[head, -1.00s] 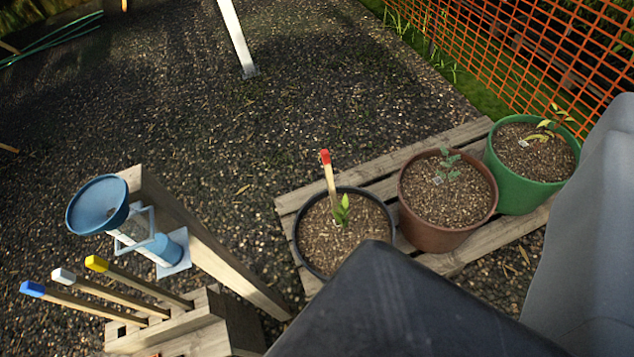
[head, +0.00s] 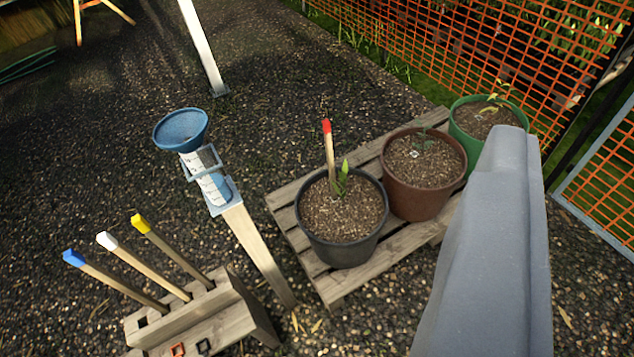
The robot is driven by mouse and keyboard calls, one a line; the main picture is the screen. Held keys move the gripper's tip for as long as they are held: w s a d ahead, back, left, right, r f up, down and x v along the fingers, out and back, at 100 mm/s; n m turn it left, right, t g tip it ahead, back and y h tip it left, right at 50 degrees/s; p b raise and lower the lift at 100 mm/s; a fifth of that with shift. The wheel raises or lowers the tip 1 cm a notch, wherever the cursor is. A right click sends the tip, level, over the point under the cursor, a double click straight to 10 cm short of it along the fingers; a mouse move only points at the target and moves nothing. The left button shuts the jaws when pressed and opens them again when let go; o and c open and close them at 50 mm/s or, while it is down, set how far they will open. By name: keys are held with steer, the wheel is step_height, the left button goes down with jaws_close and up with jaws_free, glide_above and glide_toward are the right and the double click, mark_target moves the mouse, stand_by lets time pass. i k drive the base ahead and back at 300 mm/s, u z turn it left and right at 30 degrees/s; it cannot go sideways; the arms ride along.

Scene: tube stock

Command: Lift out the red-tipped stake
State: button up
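The red-tipped stake (head: 329,152) stands nearly upright in the soil of the black pot (head: 343,249), beside a small green seedling (head: 343,178). The black pot sits on the front end of a wooden pallet (head: 283,193). The stake's lower end is hidden in the soil. A grey part of my own body reaches up from the bottom right and stays apart from the stake in the picture. No gripper fingers can be made out.
A brown pot (head: 437,203) and a green pot (head: 460,125) stand behind on the pallet. A wooden rack (head: 232,323) at lower left holds blue-, white- and yellow-tipped stakes. A blue-funnelled gauge (head: 181,131) stands on a post between. Orange mesh fence (head: 470,50) runs behind.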

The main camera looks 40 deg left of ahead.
mark_target(326, 127)
steer(key=u, duration=0.45)
steer(key=i, duration=1)
steer(key=z, duration=0.05)
